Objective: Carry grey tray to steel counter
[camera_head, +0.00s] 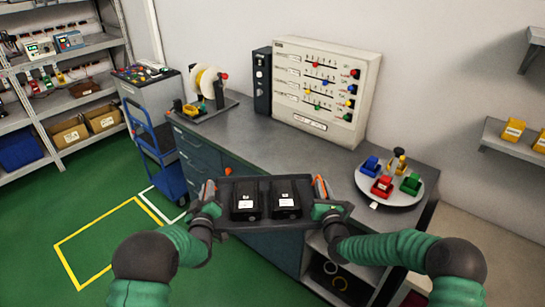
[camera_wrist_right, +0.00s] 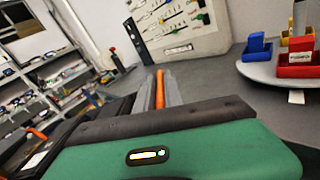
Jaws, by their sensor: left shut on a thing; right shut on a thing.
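The grey tray (camera_head: 265,221) holds two black boxes with white labels (camera_head: 245,203) and has an orange handle at each end. In the head view it is in the air in front of the steel counter (camera_head: 240,145), its far side overlapping the counter's front edge in the picture. My left gripper (camera_head: 210,197) is shut on the tray's left end. My right gripper (camera_head: 320,197) is shut on its right end. In the right wrist view the green gripper body (camera_wrist_right: 170,150) hides much of the tray; an orange handle (camera_wrist_right: 160,88) shows beyond it.
A round turntable (camera_head: 400,193) with coloured bins stands on the counter's right end. A panel with coloured knobs (camera_head: 325,90) and a spool stand (camera_head: 208,92) are at the back. The counter's middle (camera_head: 270,150) is clear. A blue cart (camera_head: 158,155) stands left.

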